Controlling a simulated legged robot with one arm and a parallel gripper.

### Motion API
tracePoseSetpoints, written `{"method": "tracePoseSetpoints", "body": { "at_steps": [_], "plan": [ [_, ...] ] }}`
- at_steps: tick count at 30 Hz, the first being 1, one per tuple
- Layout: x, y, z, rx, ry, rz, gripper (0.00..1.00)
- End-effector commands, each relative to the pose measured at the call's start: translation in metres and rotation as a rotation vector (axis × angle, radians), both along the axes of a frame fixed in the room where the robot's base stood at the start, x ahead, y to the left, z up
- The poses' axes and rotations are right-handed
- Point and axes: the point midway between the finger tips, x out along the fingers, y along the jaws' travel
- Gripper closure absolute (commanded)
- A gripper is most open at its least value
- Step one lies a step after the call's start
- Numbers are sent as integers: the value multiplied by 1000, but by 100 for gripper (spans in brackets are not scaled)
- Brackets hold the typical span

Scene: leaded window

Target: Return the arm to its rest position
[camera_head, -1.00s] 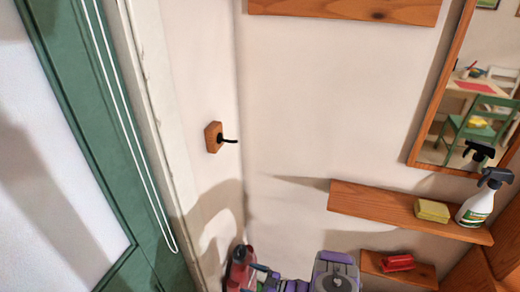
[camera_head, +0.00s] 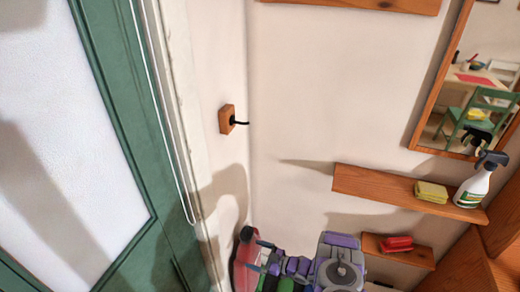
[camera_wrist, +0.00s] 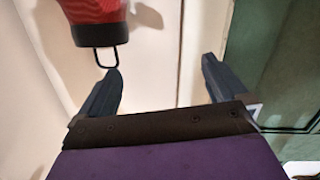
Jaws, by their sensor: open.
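My gripper (camera_wrist: 162,70) is open in the wrist view, with its two dark fingers spread and nothing between them. My purple and grey arm shows at the bottom of the head view, where the gripper (camera_head: 257,256) points left toward the wall corner. A red object (camera_head: 242,262) with dark parts is just beyond the fingers. In the wrist view the red object (camera_wrist: 92,12) has a black end cap and a wire loop close to the left fingertip. Whether the loop touches the finger I cannot tell. What supports the red object is hidden.
A wooden block with an empty black hook (camera_head: 227,119) is on the wall. The green-framed window (camera_head: 125,110) with a white cord is at left. A shelf (camera_head: 375,184) holds a yellow sponge (camera_head: 431,191) and a spray bottle (camera_head: 474,182); a lower shelf holds a red item (camera_head: 397,244).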

Motion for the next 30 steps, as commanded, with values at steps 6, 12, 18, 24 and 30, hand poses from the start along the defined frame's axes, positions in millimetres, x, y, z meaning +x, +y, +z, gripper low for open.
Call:
{"method": "tracePoseSetpoints", "body": {
  "at_steps": [6,12,18,24,30],
  "plan": [
    [46,-9,26,-108,-4,-82,0],
    [100,-22,68,-257,13,-207,0],
    [135,-50,118,-389,63,-344,0],
    [149,-86,172,-495,134,-480,0],
    [142,-114,225,-595,227,-612,0]
  ]
}}
